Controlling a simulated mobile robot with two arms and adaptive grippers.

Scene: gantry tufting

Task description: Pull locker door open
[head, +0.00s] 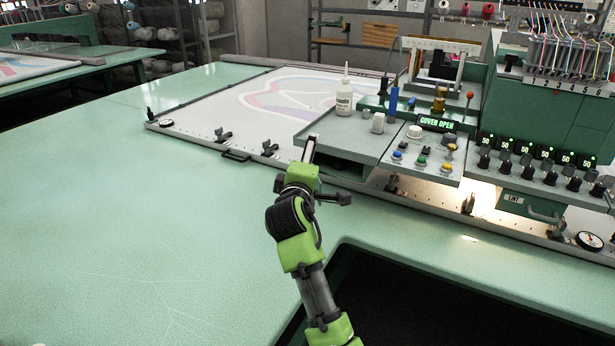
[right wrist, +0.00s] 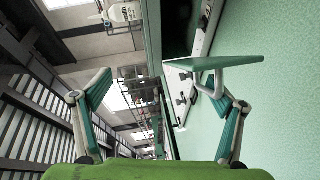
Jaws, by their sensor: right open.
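My right gripper (head: 310,150) reaches forward over the front rail, beside a grey tray with a dark space under it. In the right wrist view its two teal fingers (right wrist: 160,90) stand wide apart, so it is open. A flat green panel (right wrist: 220,62) with a metal bow lies by the right-hand finger. I cannot tell whether they touch or whether this panel is the locker door. In the head view a green front marked LINT (head: 514,199), with a metal handle (head: 545,216), sits under the machine at the right. My left gripper is not in view.
The grey tray (head: 340,133) stands close to my right gripper and holds a white bottle (head: 344,92). A control panel (head: 425,160) reads COVER OPEN. Clamps (head: 222,135) line the front rail. The green tabletop (head: 120,220) at left is clear.

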